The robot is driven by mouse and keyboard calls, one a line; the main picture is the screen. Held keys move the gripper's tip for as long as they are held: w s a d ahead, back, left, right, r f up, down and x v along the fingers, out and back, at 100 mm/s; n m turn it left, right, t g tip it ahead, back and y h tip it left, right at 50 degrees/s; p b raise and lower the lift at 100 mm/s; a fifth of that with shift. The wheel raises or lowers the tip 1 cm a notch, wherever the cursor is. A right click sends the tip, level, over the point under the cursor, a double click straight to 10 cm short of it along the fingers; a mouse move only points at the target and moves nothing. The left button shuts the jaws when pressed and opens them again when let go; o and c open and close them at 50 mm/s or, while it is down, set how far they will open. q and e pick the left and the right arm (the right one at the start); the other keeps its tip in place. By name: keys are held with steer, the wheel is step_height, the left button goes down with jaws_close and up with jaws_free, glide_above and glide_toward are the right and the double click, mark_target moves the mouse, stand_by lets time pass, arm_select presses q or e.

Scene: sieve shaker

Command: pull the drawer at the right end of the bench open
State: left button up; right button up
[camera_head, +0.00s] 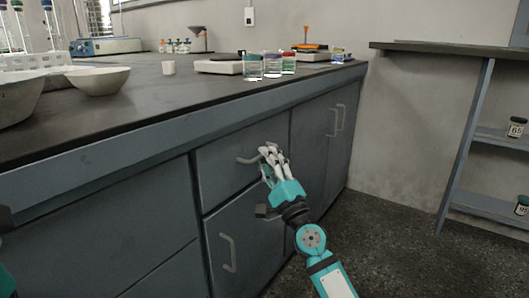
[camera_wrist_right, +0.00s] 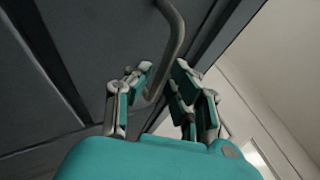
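The drawer (camera_head: 225,172) is a grey-blue front under the bench top, flush with the bench face, so it is shut. Its curved metal handle (camera_head: 247,160) shows just left of my right gripper (camera_head: 271,152). In the right wrist view, the handle (camera_wrist_right: 174,45) reaches down between the two fingers of the right gripper (camera_wrist_right: 164,88). The fingers stand apart with a visible gap, and the handle looks closer to the left finger. I cannot tell whether they touch it. My left gripper is out of view.
A cupboard door with a handle (camera_head: 228,252) is below the drawer, and another door (camera_head: 318,135) is to its right. The dark bench top (camera_head: 150,100) carries bowls, jars and a balance. A shelf unit (camera_head: 465,150) stands at the right. The floor (camera_head: 400,240) before it is clear.

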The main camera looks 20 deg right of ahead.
steer(key=shift+x, duration=0.8)
steer(key=shift+c, duration=0.4)
jaws_close()
